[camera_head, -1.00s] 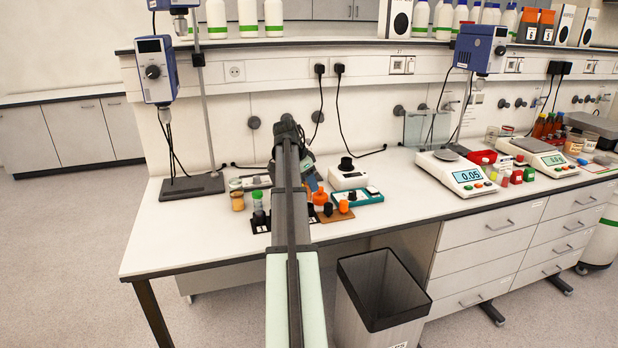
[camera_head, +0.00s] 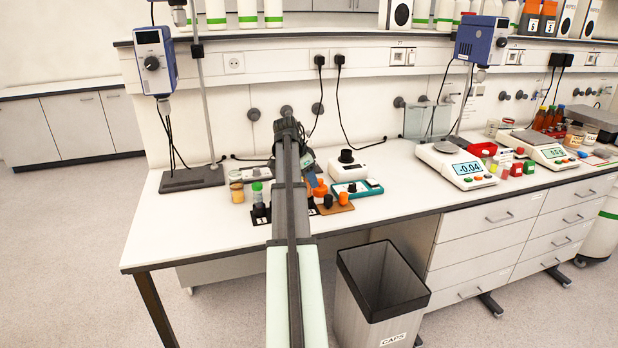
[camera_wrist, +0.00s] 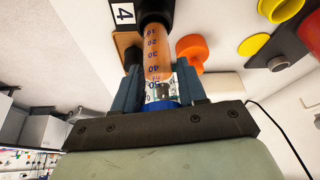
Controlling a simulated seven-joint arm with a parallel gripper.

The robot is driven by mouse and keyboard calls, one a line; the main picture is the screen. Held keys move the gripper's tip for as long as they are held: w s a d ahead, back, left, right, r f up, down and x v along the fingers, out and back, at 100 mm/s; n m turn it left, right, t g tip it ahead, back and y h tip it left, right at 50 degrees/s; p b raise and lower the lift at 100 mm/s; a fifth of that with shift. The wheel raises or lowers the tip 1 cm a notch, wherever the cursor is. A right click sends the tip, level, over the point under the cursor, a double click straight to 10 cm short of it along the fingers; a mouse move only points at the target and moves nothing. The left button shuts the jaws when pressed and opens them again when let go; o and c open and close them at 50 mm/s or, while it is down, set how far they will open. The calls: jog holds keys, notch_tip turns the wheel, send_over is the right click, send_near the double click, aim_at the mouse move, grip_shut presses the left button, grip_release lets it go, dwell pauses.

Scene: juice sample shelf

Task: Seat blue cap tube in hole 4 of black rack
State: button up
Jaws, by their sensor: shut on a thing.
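The blue cap tube (camera_wrist: 154,62) is a clear graduated tube with orange-brown contents. My gripper (camera_wrist: 160,78) is shut on it near its blue cap (camera_wrist: 162,107) in the wrist view. The tube's far end meets a dark round opening of the black rack (camera_wrist: 128,42), beside the label 4 (camera_wrist: 122,13). How deep it sits cannot be told. In the head view the black rack (camera_head: 262,221) shows left of my arm, which hides its middle. My gripper (camera_head: 309,172) is partly hidden there and the held tube is not clear.
A green-capped tube (camera_head: 257,193) stands in the rack's left end, next to an amber jar (camera_head: 237,192). A white device (camera_head: 348,168) stands behind. The bench front left is clear.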

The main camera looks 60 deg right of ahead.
aim_at(309, 186)
jog(key=shift+f, duration=1.8)
dwell(0.8)
jog(key=o, duration=1.2)
jog(key=shift+c, duration=0.2)
jog(key=v, duration=1.3)
jog(key=shift+r, duration=0.4)
jog(key=shift+a, duration=0.1)
